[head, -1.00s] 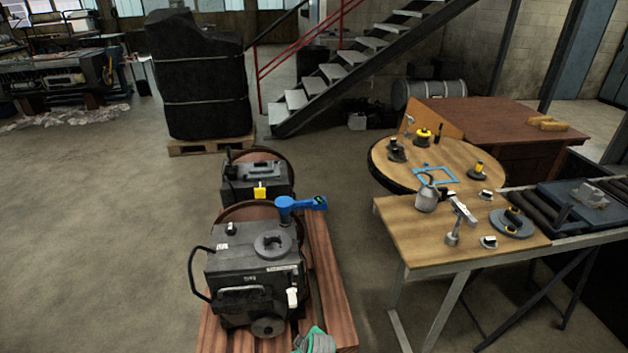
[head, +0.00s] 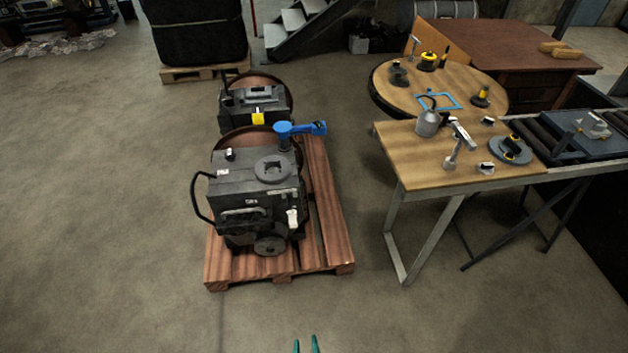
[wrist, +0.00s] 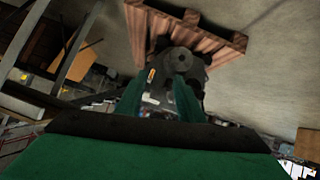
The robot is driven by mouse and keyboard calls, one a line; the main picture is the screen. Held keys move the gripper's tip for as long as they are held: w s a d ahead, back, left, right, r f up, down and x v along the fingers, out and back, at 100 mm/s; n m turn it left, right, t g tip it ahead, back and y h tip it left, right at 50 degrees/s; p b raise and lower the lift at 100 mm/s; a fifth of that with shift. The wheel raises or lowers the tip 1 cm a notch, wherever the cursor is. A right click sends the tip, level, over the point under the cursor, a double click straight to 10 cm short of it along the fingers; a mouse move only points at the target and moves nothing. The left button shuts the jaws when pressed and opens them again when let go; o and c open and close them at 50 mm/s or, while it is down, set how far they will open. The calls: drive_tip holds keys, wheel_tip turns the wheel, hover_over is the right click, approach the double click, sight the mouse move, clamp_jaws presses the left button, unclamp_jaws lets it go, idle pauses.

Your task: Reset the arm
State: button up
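My gripper (head: 306,345) shows only as two green fingertips at the bottom edge of the head view, over bare floor in front of the pallet. The fingers stand apart with nothing between them. In the wrist view the two green fingers (wrist: 158,98) are also apart, with the dark grey engine unit (wrist: 180,62) and the wooden pallet (wrist: 205,35) beyond them. The gripper touches nothing that I can see. The rest of my arm is out of the head view.
Two engine units, the nearer one (head: 255,190) and the farther one (head: 255,103), stand on the wooden pallet (head: 335,235). A blue tool (head: 300,129) rests by the nearer one. A workbench (head: 400,155) with several tools stands at right. The floor (head: 100,220) at left is clear.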

drive_tip(key=s+r+m+t, duration=0.1)
drive_tip(key=s+r, duration=0.4)
drive_tip(key=r, duration=0.3)
drive_tip(key=s+d+r+m+t, duration=0.1)
drive_tip(key=s+r, duration=0.4)
drive_tip(key=r, duration=0.4)
drive_tip(key=s+d+r+m+t, duration=0.1)
drive_tip(key=s+r, duration=0.3)
drive_tip(key=r, duration=0.4)
drive_tip(key=shift+s+d+r+m+t+h, duration=0.2)
drive_tip(key=shift+s+r+m+t+h, duration=0.15)
drive_tip(key=shift+t, duration=0.25)
